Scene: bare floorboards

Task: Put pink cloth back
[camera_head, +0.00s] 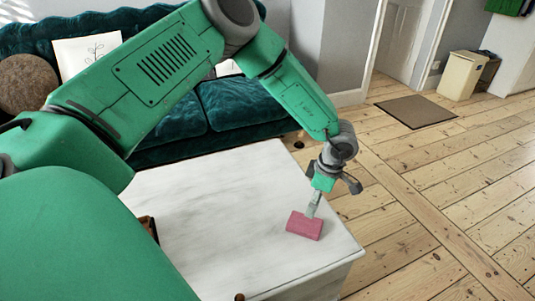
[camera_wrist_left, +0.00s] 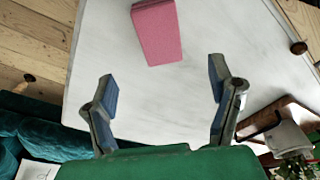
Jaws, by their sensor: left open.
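The pink cloth (camera_head: 305,225) is a small folded block lying flat on the white tabletop (camera_head: 230,235), near its right corner. It also shows at the top of the left wrist view (camera_wrist_left: 157,32). My left gripper (camera_head: 331,194) is above that corner of the table, close to the cloth. In the left wrist view its two fingers (camera_wrist_left: 162,75) are spread wide with nothing between them, and the cloth lies just beyond the fingertips. In the head view one finger overlaps the cloth's upper edge; I cannot tell whether they touch. My right gripper is not in view.
A brown wooden box or tray (camera_wrist_left: 272,118) holding items stands at the table's side, mostly hidden behind my arm in the head view. A green sofa (camera_head: 235,105) stands behind the table. The tabletop between is clear. A bin (camera_head: 461,75) and mat (camera_head: 415,111) are far right.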

